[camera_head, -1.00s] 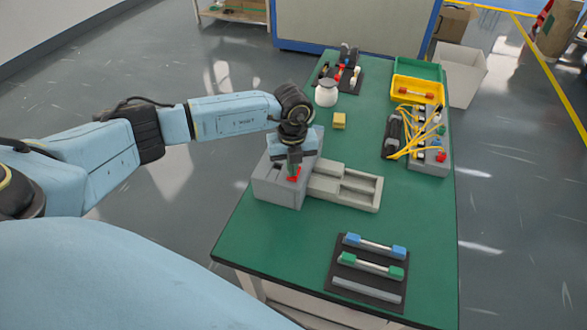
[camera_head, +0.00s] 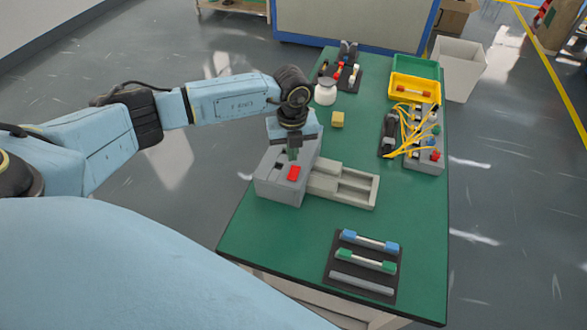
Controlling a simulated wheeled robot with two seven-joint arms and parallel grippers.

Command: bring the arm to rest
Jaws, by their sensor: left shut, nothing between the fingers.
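My left arm comes in from the left, and its gripper (camera_head: 293,153) points down above the grey machine (camera_head: 280,190) on the green table (camera_head: 245,228). The gripper is shut and empty, apart from the red button (camera_head: 294,173) on the machine's top and just above it in the picture. The button shows fully. My right gripper is not in view.
A grey tray (camera_head: 362,204) adjoins the machine on the right. A black rack (camera_head: 343,290) with rods stands at the front.

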